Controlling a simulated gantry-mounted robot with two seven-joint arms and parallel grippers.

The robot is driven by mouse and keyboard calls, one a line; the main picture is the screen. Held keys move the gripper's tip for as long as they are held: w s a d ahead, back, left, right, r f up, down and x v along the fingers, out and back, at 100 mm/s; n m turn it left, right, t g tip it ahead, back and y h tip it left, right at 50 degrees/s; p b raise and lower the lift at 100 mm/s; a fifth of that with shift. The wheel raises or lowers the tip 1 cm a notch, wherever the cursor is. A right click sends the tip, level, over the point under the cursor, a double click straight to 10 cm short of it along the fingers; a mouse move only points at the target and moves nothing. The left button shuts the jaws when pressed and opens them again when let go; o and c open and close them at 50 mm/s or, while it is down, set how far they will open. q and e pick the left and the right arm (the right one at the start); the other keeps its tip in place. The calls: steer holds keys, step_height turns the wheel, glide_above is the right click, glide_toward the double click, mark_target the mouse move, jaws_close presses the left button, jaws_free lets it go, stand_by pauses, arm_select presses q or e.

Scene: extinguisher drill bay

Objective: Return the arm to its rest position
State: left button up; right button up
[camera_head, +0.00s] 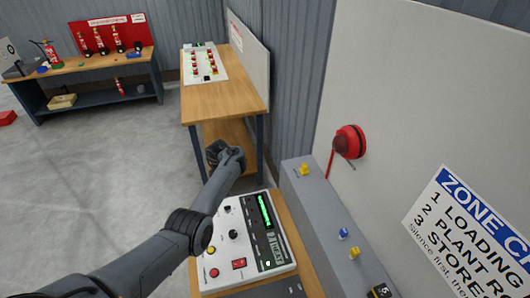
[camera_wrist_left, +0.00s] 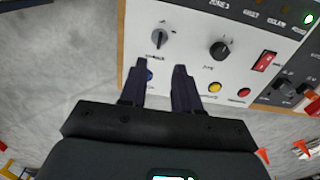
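My left arm reaches in from the lower left in the head view, with its dark gripper (camera_head: 227,154) beyond the far end of the white control panel (camera_head: 220,276). In the left wrist view my left gripper (camera_wrist_left: 161,68) is open, its two dark fingers apart with nothing held between them. The panel (camera_wrist_left: 185,55) lies behind the fingers there, with a black knob (camera_wrist_left: 159,37) and another black knob (camera_wrist_left: 221,49) past the tips. A blue part shows beside the left finger; whether they touch is unclear. My right gripper is not in view.
A grey ledge (camera_head: 299,187) with small yellow and blue parts runs along the panel's right. A wooden table (camera_head: 215,103) stands ahead, and a bench (camera_head: 88,66) with extinguishers at back left. The left floor is open.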

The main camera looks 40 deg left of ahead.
arm_select(q)
steer(key=s+d+r+m+t+y+p, duration=0.1)
steer(key=s+d+m+p, duration=0.3)
steer(key=d+m, duration=0.65)
steer(key=s+d+m+t+y+p, duration=0.15)
steer(key=s+d+m, duration=0.35)
steer(key=d+m, duration=0.5)
steer(key=s+d+r+m+h+p, duration=0.1)
steer(key=s+d+r+m, duration=0.4)
steer(key=s+d, duration=0.2)
steer(key=s+d+r+m+t+h+p, duration=0.1)
steer(key=s+d+r+m+p, duration=0.1)
steer(key=s+d+r+m, duration=0.3)
steer(key=s+d+m, duration=0.1)
steer(key=s+d, duration=0.1)
steer(key=d, duration=0.2)
steer(key=shift+s+d+h, duration=0.15)
steer(key=shift+d+h, duration=0.05)
steer(key=shift+h, duration=0.15)
steer(key=shift+m, duration=0.25)
